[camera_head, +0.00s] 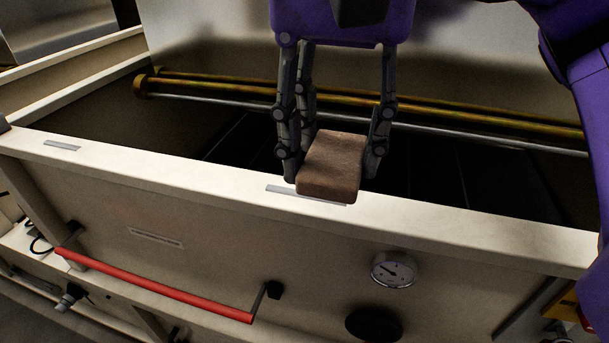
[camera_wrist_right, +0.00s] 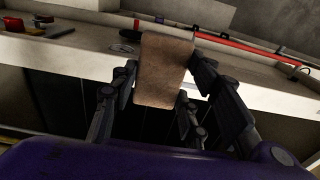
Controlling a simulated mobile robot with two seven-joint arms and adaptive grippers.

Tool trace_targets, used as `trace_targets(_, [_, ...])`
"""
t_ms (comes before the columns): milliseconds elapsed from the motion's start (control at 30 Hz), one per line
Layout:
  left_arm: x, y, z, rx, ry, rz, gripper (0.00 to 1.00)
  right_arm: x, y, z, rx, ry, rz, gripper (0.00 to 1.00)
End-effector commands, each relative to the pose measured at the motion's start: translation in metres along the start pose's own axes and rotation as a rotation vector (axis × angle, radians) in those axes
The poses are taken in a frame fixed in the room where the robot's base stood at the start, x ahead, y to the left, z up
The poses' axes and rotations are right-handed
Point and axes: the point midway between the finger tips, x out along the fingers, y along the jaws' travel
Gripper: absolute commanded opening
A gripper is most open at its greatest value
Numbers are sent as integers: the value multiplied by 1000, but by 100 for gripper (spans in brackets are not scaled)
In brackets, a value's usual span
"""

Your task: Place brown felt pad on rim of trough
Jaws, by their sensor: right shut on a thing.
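The brown felt pad (camera_head: 333,167) is a thick block held between the fingers of my right gripper (camera_head: 332,160). In the head view it overlaps the white rim (camera_head: 140,174) of the trough, partly covering a grey strip (camera_head: 283,190) there. I cannot tell whether the pad touches the rim. In the right wrist view the pad (camera_wrist_right: 163,72) sits between the gripper's fingers (camera_wrist_right: 160,85), its far end over the rim (camera_wrist_right: 85,58). My left gripper is not in view.
Brass and steel bars (camera_head: 230,90) run along the dark inside of the trough. The front panel bears a red handle (camera_head: 150,285), a round gauge (camera_head: 393,270) and a black knob (camera_head: 373,324). Another grey strip (camera_head: 62,145) lies on the rim at left.

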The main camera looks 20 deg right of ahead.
Motion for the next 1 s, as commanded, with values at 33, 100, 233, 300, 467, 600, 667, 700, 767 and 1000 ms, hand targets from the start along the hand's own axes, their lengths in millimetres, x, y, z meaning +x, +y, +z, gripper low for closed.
trace_targets(33, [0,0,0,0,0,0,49,6,-7,-11,5,-3,2,20])
trace_targets(100, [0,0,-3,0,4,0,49,14,-17,-25,5,-3,2,20])
trace_targets(233, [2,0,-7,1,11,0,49,39,-28,-42,3,-3,3,20])
trace_targets(300, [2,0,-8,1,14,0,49,49,-33,-50,2,-2,2,20])
trace_targets(467, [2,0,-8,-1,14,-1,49,62,-40,-59,2,1,-1,20])
trace_targets(600, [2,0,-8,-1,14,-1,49,68,-43,-63,2,-1,0,20])
trace_targets(667, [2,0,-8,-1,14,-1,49,75,-45,-67,2,0,1,20])
trace_targets(700, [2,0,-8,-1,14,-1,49,81,-44,-67,1,0,2,20])
trace_targets(767, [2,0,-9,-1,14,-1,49,91,-44,-67,2,0,2,20])
trace_targets(1000, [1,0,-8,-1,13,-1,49,103,-45,-66,3,1,-2,20])
